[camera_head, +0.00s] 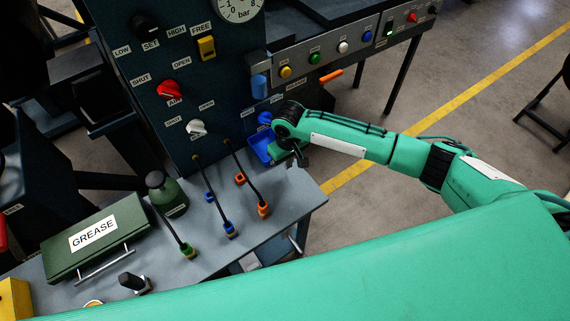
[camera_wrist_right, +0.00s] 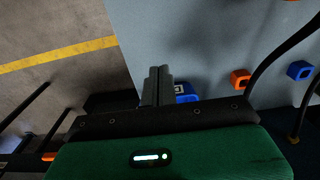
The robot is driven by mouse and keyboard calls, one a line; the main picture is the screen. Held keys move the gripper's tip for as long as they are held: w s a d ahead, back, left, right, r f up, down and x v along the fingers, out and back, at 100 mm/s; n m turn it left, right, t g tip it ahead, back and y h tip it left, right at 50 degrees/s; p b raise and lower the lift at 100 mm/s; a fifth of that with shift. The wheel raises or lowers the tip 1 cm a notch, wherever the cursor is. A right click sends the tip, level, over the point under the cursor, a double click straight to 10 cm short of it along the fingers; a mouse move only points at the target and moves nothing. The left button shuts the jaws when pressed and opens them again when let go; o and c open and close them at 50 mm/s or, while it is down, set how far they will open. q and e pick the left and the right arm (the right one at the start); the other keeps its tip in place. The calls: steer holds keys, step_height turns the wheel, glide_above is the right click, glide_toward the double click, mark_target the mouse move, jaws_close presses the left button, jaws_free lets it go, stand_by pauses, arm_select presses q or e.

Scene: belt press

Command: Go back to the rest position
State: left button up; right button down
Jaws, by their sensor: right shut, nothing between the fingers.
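My right gripper (camera_head: 301,156) is at the right edge of the grey table, beside a blue tray (camera_head: 261,149) at the foot of the dark control panel. In the right wrist view its two fingers (camera_wrist_right: 158,84) are together with nothing between them. Part of a blue item (camera_wrist_right: 186,93) shows just beyond the fingers in that view. My right arm reaches in from the right in the head view. My left gripper is not in view.
The control panel (camera_head: 190,75) rises behind. A button console (camera_head: 340,50) is at the back. Open floor lies to the right.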

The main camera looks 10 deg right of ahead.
step_height(320, 180, up, 6)
steer(key=s+a+f+n+t+y, duration=0.1)
steer(key=s+a+y, duration=0.15)
steer(key=s, duration=0.35)
steer(key=s+a+f+y, duration=0.1)
steer(key=s+a, duration=0.3)
steer(key=s, duration=0.2)
steer(key=s+d+m+t+h, duration=0.2)
steer(key=s+d+m+h, duration=0.1)
steer(key=s+d, duration=1.2)
step_height(320, 180, down, 32)
steer(key=s+g, duration=0.1)
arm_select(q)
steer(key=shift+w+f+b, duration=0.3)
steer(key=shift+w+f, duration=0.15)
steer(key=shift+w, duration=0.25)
arm_select(e)
steer(key=s+d+f, duration=0.2)
steer(key=s+f, duration=0.7)
steer(key=s+d+f+g, duration=0.1)
steer(key=s+d+f, duration=0.1)
steer(key=s+f, duration=0.6)
steer(key=shift+s+f+n, duration=0.3)
steer(key=shift+s+f, duration=0.1)
steer(key=shift+s, duration=0.5)
